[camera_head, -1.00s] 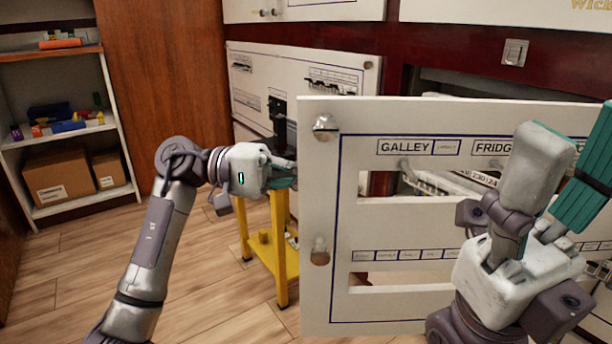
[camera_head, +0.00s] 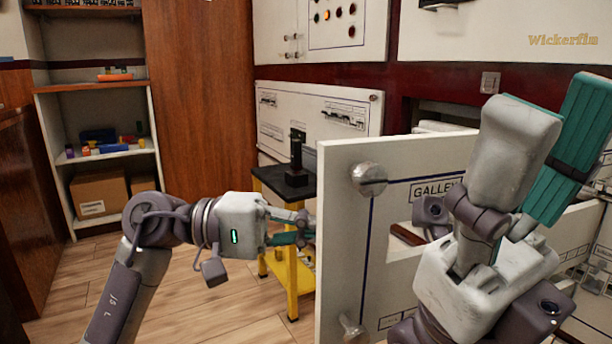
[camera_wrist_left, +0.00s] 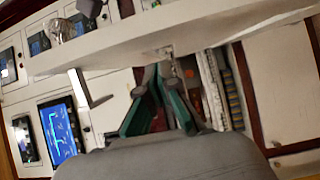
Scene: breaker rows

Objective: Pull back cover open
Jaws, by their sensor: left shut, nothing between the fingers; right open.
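The cover is a white panel (camera_head: 343,240) with a blue outline, a GALLEY label and cut-out slots. It stands swung out from the breaker wall at an angle, its thick left edge towards me. A round metal knob (camera_head: 369,178) sits near its upper left corner. My left gripper (camera_head: 308,228) is shut and empty at the panel's left edge. In the left wrist view, the teal fingers (camera_wrist_left: 158,75) lie close to the panel edge (camera_wrist_left: 190,32); contact is unclear. My right gripper (camera_head: 550,90) is open, raised in front of the panel and hiding much of its right part.
A yellow stand with a dark top (camera_head: 270,181) is behind my left gripper, bearing a black device (camera_head: 297,165). A shelf (camera_head: 105,154) with boxes stands at the left. Wooden floor (camera_head: 190,293) is clear between shelf and stand. A wall switch (camera_head: 490,83) is at upper right.

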